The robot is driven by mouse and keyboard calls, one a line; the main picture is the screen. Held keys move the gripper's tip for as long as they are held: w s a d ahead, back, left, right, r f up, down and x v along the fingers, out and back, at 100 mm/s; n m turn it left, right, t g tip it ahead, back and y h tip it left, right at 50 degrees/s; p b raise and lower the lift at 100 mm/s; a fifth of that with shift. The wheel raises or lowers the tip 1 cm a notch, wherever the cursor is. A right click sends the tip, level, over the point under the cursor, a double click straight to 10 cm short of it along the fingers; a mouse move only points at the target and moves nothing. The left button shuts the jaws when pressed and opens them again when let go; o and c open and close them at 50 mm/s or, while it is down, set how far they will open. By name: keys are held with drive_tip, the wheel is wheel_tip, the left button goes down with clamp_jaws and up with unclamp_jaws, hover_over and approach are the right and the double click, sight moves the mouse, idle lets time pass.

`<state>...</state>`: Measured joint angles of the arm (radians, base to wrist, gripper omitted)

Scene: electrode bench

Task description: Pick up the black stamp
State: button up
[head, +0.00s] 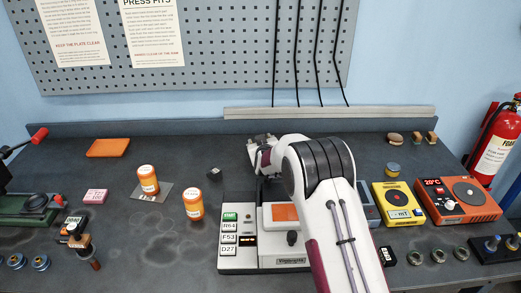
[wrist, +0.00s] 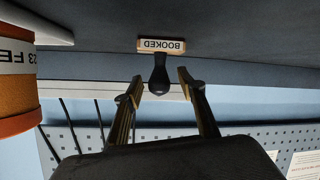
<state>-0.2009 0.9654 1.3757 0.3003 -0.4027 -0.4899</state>
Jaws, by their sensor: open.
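In the wrist view, which is upside down, the stamp (wrist: 160,67) has a black knob handle and a light wooden base marked BOOKED. It stands upright on the dark bench. My gripper (wrist: 161,82) is open, with one finger on each side of the handle in the picture. Gaps show between both fingers and the handle. I cannot tell whether the fingertips reach as far as the stamp. In the head view my gripper (head: 262,142) is low over the back middle of the bench, partly behind my arm. I cannot make out this stamp there.
An orange item with a white date label (wrist: 18,80) stands at the left of the wrist view. In the head view, orange bottles (head: 193,205) stand left of my arm and a keypad device (head: 238,225) lies in front. The pegboard (head: 190,50) rises behind.

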idle(0.5)
clamp_jaws()
drive_tip(key=shift+r, duration=0.15)
drive_tip(key=shift+r, duration=4.85)
